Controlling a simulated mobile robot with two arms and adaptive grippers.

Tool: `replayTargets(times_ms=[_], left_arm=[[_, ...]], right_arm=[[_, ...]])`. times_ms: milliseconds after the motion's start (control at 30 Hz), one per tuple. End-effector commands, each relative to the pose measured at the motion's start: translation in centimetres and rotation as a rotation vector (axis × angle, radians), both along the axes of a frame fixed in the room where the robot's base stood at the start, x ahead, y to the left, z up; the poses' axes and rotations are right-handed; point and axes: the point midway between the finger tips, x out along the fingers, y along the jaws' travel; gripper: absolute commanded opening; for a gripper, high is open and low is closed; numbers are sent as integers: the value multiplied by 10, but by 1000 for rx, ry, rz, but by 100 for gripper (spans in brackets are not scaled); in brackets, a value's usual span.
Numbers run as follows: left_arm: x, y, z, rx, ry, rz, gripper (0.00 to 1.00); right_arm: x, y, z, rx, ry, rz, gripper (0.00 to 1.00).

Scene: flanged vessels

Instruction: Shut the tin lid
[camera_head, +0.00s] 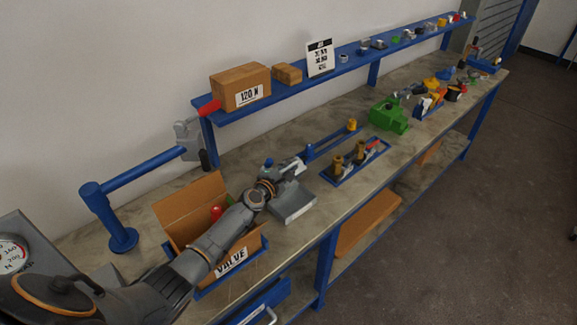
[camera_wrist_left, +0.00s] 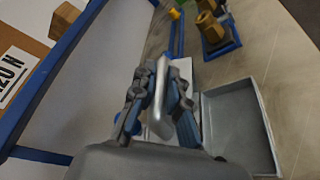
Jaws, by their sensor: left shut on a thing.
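The grey metal tin (camera_head: 292,208) stands on the bench just beyond the VALVE box. In the left wrist view the tin (camera_wrist_left: 240,125) is open, with its pale inside showing to the right of my fingers. My left gripper (camera_head: 296,168) is over the tin's back side. My right gripper is not in view.
The open cardboard VALVE box (camera_head: 232,262) lies under my left arm. A blue tray with brass parts (camera_head: 352,164) is just right of the tin. A blue post arm (camera_head: 140,172) stands behind at left. A blue shelf (camera_head: 300,75) runs along the wall.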

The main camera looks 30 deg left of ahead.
Motion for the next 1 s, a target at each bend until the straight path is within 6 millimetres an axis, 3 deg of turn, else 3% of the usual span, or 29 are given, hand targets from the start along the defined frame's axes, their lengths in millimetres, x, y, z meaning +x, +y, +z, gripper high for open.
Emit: replayTargets(times_ms=[100,133,167,567,1000], left_arm=[[-2,-2,-5,-2,8,-4,0],[-2,-2,-5,-2,8,-4,18],[-2,-2,-5,-2,8,-4,24],[-3,-1,-2,-3,3,-3,24],[-26,1,2,0,4,-1,24]], right_arm=[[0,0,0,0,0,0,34],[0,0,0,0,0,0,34],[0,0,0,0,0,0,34],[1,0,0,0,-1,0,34],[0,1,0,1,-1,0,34]])
